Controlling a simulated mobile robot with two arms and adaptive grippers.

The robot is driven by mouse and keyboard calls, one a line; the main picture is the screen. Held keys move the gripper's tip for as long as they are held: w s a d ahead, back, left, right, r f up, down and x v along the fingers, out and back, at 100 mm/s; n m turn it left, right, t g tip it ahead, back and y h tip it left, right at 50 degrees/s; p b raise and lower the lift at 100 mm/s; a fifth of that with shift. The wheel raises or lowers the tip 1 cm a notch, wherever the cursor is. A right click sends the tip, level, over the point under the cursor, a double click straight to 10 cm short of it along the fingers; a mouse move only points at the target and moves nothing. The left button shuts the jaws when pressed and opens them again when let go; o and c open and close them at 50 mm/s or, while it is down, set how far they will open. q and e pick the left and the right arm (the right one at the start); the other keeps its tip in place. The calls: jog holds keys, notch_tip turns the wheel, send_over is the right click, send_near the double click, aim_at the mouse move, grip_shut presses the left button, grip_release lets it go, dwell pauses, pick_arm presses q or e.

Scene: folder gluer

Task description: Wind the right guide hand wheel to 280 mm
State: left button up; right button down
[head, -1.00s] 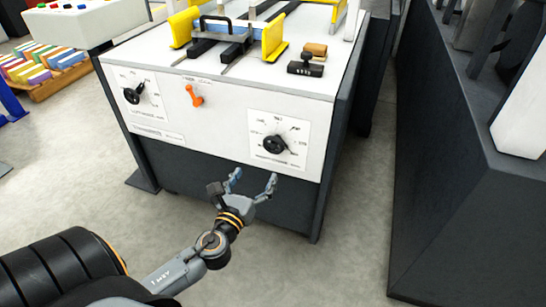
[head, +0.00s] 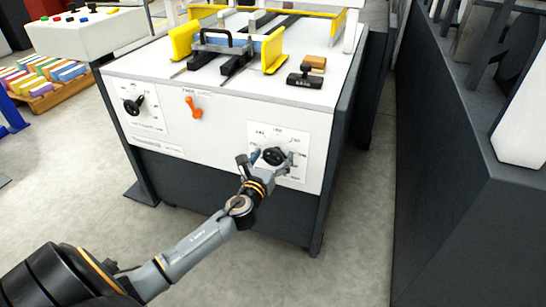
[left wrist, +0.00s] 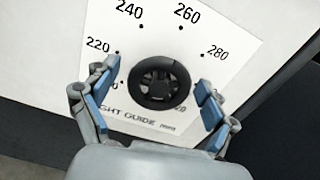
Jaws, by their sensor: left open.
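The right guide hand wheel (head: 274,156) is black and round on a white dial plate (head: 298,136) at the right of the machine's front panel. In the left wrist view the wheel (left wrist: 159,83) is centred, with 220, 240, 260 and 280 readable around it. Lower numbers are partly hidden by my fingers. I cannot tell which number the wheel points to. My left gripper (head: 272,161) is open, with one finger on each side of the wheel. In the wrist view gaps show between the blue finger pads (left wrist: 154,95) and the rim. My right gripper is not in view.
Another black hand wheel (head: 131,105) and an orange lever (head: 194,108) are on the panel's left. A black-handled stamp (head: 304,77) and a wooden block (head: 315,64) lie on top. A dark machine (head: 440,200) stands at right across an aisle.

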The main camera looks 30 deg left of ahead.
pick_arm(q)
jog(key=c, duration=1.2)
